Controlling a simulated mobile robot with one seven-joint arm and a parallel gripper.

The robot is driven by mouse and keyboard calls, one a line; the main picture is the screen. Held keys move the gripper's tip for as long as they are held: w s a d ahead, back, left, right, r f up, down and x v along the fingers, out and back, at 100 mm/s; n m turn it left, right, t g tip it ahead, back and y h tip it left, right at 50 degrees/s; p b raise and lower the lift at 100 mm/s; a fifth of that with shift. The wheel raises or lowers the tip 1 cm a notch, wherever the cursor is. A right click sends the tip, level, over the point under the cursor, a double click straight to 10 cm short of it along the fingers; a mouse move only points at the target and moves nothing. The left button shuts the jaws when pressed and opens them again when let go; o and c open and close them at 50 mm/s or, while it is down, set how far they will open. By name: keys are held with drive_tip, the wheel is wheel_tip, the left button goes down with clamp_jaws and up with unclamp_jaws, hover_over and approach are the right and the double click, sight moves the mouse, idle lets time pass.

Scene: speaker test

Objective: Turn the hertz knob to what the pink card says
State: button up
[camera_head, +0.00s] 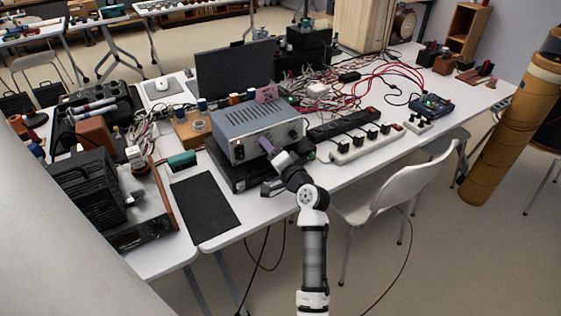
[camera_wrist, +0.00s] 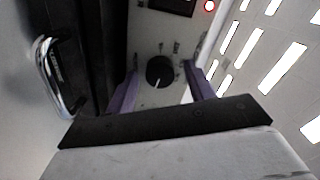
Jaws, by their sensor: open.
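The grey metal instrument box (camera_head: 250,118) sits on a black unit near the table's front edge, its front panel facing my arm. The pink card (camera_head: 266,93) stands at the box's top back edge; its writing is too small to read surely. In the wrist view, a round black knob (camera_wrist: 160,72) with a white pointer line sits on the pale panel. I cannot read any label or scale around it. My gripper (camera_head: 266,144) is at the front panel. Its purple fingers (camera_wrist: 160,84) are open, one on each side of the knob, with gaps between.
A dark display and a lit red lamp (camera_wrist: 209,5) are on the panel. Black (camera_head: 343,124) and white (camera_head: 366,143) power strips lie right of the box. A black mat (camera_head: 205,204) and black speaker-like box (camera_head: 88,188) are left. A white chair (camera_head: 400,183) stands at the front.

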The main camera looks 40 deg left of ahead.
drive_tip(key=b+v, duration=0.3)
drive_tip(key=v, duration=1)
drive_tip(key=shift+d, duration=0.1)
